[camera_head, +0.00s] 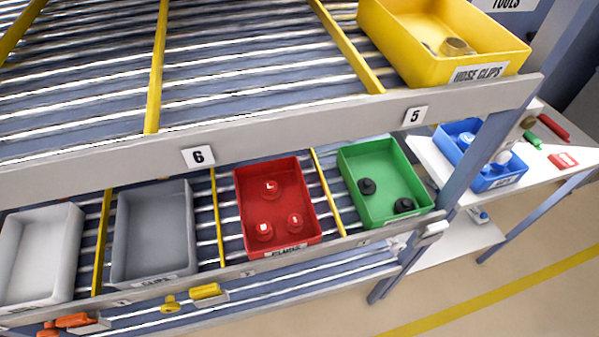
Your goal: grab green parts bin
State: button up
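The green parts bin (393,217) sits on the lower roller shelf, at the right end of its row. It holds two black round parts, one near the middle left and one at the front right. A yellow lane divider (327,190) runs along its left side, and the shelf's front rail lies before it. The upper shelf's front rail passes above and behind it in the picture. My gripper is not in this view.
A red bin (275,246) stands left of the green bin, past the divider. Grey (150,270) and white (62,240) bins stand farther left. A yellow hose clips bin (410,62) is above. A blue upright (455,185) stands right, before a white table (560,165) with a blue bin (490,178).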

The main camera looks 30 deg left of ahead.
aim_at(383, 160)
jog(key=u, duration=0.45)
jog(key=i+l+u, duration=0.65)
jog(key=k+j+u, duration=0.15)
jog(key=u, duration=0.15)
